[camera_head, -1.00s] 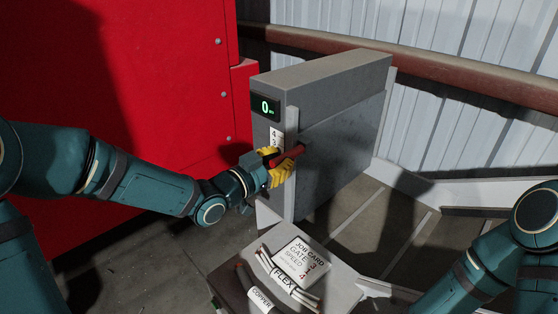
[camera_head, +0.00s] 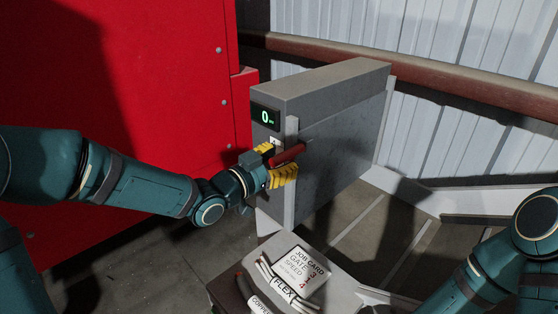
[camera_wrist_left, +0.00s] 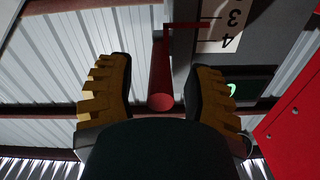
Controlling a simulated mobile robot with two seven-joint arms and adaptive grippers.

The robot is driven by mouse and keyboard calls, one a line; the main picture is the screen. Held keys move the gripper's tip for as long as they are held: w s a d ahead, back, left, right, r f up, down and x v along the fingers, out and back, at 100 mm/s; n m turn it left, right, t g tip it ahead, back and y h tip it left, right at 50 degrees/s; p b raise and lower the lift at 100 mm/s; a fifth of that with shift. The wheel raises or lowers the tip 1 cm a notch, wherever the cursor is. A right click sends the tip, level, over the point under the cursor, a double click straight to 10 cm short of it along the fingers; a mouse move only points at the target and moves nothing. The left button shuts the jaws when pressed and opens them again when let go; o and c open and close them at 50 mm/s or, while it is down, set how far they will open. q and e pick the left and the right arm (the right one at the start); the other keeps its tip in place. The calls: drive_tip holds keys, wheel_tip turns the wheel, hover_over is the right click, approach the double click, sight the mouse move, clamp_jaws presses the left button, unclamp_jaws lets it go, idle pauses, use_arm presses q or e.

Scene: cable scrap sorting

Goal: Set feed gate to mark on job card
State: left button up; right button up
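The feed gate's red handle (camera_head: 288,155) sticks out of the front of a grey box (camera_head: 335,125). My left gripper (camera_head: 275,163) is open, one yellow finger on each side of the handle. The left wrist view shows the handle (camera_wrist_left: 161,80) between the spread fingers (camera_wrist_left: 160,95), with a gap on both sides. A thin red pointer (camera_wrist_left: 195,24) reaches across the white scale (camera_wrist_left: 222,28) close to the 3, with the 4 beside it. The job card (camera_head: 301,267) reads gate 3, speed 4. My right gripper is out of view.
A small display (camera_head: 265,116) on the box shows a green 0. Cable bundles labelled flex (camera_head: 283,286) and copper (camera_head: 260,306) lie beside the card. A red cabinet (camera_head: 150,80) stands at left; a corrugated wall (camera_head: 470,60) with a brown rail is behind.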

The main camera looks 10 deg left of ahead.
use_arm(q)
drive_tip(key=v, duration=1.2)
drive_tip(key=shift+o, duration=0.3)
drive_tip(key=shift+s+a+r+p, duration=0.2)
drive_tip(key=shift+s+a+p, duration=0.15)
drive_tip(key=shift+s+p, duration=0.15)
drive_tip(key=shift+s+a+r+p, duration=0.2)
drive_tip(key=shift+s+a+p, duration=0.15)
drive_tip(key=shift+s+p, duration=0.15)
drive_tip(key=shift+c, duration=0.3)
drive_tip(key=x, duration=1.3)
drive_tip(key=shift+w+d+f, duration=0.15)
drive_tip(key=shift+w+f, duration=0.05)
drive_tip(key=shift+w, duration=0.05)
drive_tip(key=shift+o, duration=0.3)
clamp_jaws()
